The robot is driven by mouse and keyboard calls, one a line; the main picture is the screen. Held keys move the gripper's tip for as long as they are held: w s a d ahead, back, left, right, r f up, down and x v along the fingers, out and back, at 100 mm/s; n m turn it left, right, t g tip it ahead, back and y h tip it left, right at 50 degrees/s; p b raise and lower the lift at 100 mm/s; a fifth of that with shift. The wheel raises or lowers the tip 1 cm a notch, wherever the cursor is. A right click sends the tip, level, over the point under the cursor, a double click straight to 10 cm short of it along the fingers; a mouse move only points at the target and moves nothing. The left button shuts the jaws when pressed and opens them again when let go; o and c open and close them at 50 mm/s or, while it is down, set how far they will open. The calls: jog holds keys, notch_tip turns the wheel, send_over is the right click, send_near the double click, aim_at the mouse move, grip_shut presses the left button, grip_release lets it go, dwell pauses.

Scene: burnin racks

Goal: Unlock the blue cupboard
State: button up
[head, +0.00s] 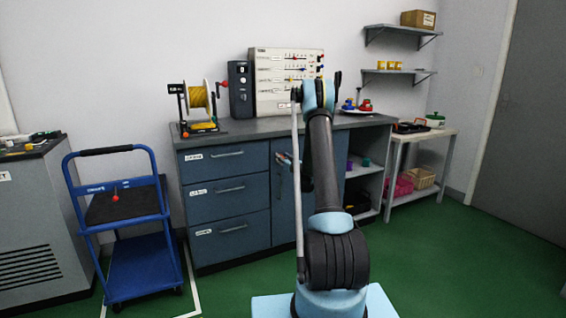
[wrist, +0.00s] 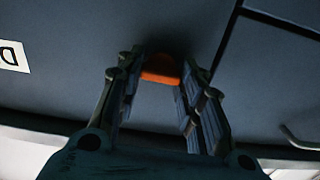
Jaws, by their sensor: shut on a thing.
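The blue cupboard has a blue-grey door (head: 285,200) under the counter, right of the drawers. The door also fills much of the wrist view (wrist: 85,40). My gripper (wrist: 160,75) is at this door, its two fingers on either side of an orange piece (wrist: 160,70). It is shut on that piece. The piece is at the door face; I cannot tell whether it is a key or a turning knob, and any keyhole is hidden. In the head view my arm covers the right part of the door, and the gripper is small beside it.
Drawers (head: 228,190) are left of the door, and open shelves (head: 365,170) are right of it. A blue cart (head: 142,265) stands at the left. The counter holds a yellow spool (head: 198,97) and a panel (head: 285,80). Green floor (head: 460,260) is clear at the right.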

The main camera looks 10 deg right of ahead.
jog(key=shift+w+d+f+m, duration=0.1)
jog(key=shift+d+m, duration=0.05)
jog(key=shift+m, duration=2.75)
jog(key=shift+s+d+f+m, duration=0.1)
jog(key=shift+m, duration=2.8)
jog(key=shift+w+d+m, duration=0.1)
jog(key=shift+d+m, duration=0.05)
jog(key=shift+m, duration=2.75)
jog(key=o, duration=1.1)
jog(key=shift+f, duration=0.1)
jog(key=shift+c, duration=0.2)
jog(key=shift+a, duration=0.1)
jog(key=v, duration=1.2)
